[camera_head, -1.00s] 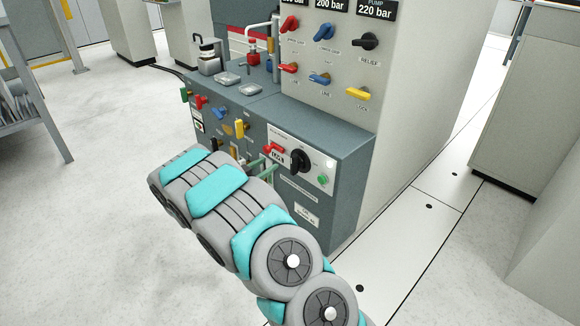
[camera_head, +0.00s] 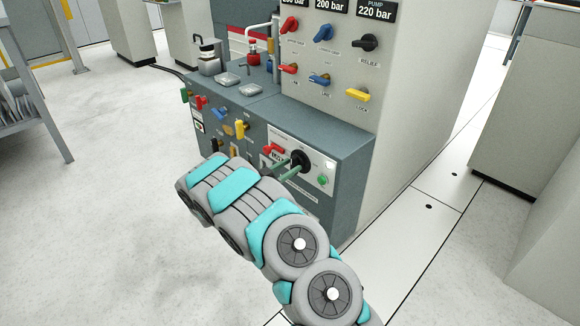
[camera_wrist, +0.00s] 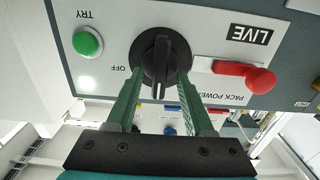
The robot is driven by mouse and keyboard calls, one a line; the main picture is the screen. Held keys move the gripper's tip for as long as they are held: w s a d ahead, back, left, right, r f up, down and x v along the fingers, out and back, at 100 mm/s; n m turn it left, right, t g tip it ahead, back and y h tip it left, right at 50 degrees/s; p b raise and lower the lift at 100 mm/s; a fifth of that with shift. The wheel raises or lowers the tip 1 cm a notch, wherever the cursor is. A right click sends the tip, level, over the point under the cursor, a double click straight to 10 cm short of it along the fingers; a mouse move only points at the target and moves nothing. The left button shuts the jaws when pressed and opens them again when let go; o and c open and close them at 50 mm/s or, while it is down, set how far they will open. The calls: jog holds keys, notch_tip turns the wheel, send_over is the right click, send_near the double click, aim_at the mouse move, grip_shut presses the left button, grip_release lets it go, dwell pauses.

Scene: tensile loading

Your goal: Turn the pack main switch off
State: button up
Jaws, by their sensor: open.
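The pack main switch is a black rotary knob (camera_head: 302,157) on the light panel at the right end of the grey cabinet. In the wrist view, which is upside down, the knob (camera_wrist: 158,50) has its grip bar along the picture's vertical, and the word OFF is to its left. My gripper (camera_wrist: 161,76) is open, with one green finger on either side of the knob's bar. I cannot tell whether the fingers touch it. In the head view my gripper (camera_head: 288,165) reaches the knob from the lower left. A LIVE placard (camera_wrist: 251,34) is beside the knob.
A red lever (camera_wrist: 245,76) sits beside the knob, close to one finger. A green TRY button (camera_wrist: 87,42) and a lit white lamp (camera_wrist: 86,83) are on the other side. Several coloured valve levers, such as a yellow one (camera_head: 241,129), stick out farther left.

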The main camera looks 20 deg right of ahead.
jog(key=shift+w+d, duration=0.1)
jog(key=shift+d, duration=0.2)
grip_shut()
dwell(0.5)
